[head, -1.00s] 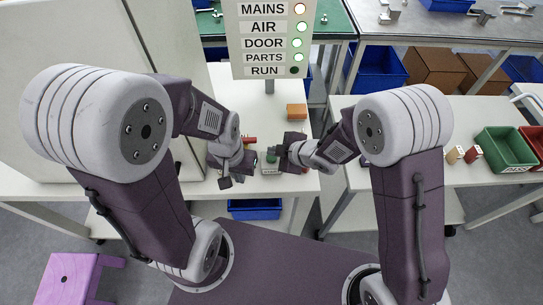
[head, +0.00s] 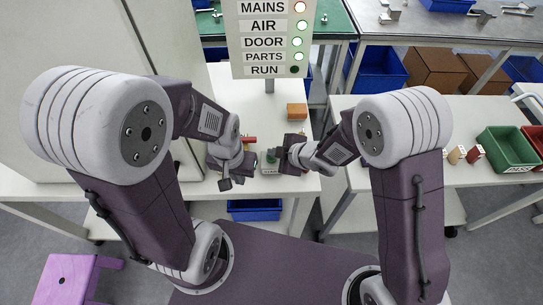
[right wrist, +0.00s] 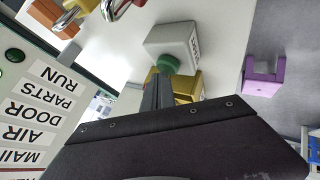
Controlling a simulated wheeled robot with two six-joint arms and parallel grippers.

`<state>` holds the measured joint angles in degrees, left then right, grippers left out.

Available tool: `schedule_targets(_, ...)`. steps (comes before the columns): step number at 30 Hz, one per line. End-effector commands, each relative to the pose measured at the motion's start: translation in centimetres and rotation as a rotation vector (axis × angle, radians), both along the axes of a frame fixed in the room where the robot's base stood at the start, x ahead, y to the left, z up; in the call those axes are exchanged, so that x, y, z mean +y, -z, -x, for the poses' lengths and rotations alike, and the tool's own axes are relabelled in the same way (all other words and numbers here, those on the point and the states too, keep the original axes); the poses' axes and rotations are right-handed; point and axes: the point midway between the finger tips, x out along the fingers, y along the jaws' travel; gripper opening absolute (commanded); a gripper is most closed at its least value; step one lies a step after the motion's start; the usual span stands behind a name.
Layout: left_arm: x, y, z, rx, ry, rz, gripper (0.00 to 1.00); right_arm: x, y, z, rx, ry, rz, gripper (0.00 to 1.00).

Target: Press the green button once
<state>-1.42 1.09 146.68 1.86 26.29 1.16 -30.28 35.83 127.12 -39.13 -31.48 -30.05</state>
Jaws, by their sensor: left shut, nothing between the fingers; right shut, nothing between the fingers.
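The green button (right wrist: 168,64) sits on a pale box labelled START (right wrist: 174,38) in the right wrist view. In the head view the green button (head: 271,158) shows small on the bench between my two grippers. My right gripper (right wrist: 157,80) is shut and empty, its tips very close to the button; I cannot tell whether they touch. In the head view my right gripper (head: 284,158) is just right of the button. My left gripper (head: 225,182) is shut and empty, left of the box.
A sign board (head: 271,40) stands behind, with the MAINS, AIR, DOOR and PARTS lamps lit and the RUN lamp (head: 294,70) dark. An orange block (head: 297,111) lies behind my right gripper. A yellow object (right wrist: 187,85) is close by the START box. A blue bin (head: 254,208) is below the bench.

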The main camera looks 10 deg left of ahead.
Motion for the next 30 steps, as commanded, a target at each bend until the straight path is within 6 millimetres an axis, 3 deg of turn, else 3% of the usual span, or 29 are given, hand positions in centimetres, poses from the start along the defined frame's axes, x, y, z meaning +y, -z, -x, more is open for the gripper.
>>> schedule_targets(20,0.0,0.4,0.0,0.0,0.0,0.0,0.0,0.0,0.5,0.0,0.001,0.0,0.001,0.0)
schedule_targets(30,0.0,-1.3,0.0,0.0,0.0,0.0,0.0,0.0,-1.4,0.0,0.0,-0.001,0.001,0.0)
